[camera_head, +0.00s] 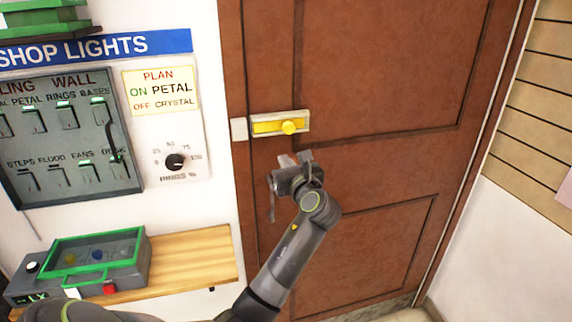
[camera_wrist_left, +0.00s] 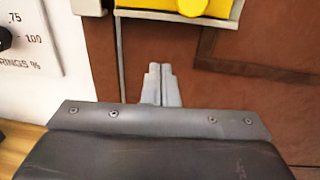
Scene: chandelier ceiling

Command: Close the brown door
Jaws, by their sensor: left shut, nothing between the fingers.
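The brown door (camera_head: 375,90) fills the middle and right of the head view and stands in its frame. Its left edge shows as a thin line beside the brown frame strip, and I cannot tell if it is fully flush. A yellow bolt with a round knob (camera_head: 289,127) sits on a pale plate on the door, with a small pale keeper (camera_head: 239,129) to its left. My left gripper (camera_head: 304,157) is shut and empty, just below the bolt in the picture, in front of the door. In the left wrist view, its fingers (camera_wrist_left: 158,84) point at the brown surface; contact is unclear.
At left, a wall holds a grey switch panel (camera_head: 70,135) and a dial (camera_head: 175,161). Below is a wooden shelf (camera_head: 195,258) with a green-rimmed box (camera_head: 97,254). A slatted wall (camera_head: 535,110) stands right of the door.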

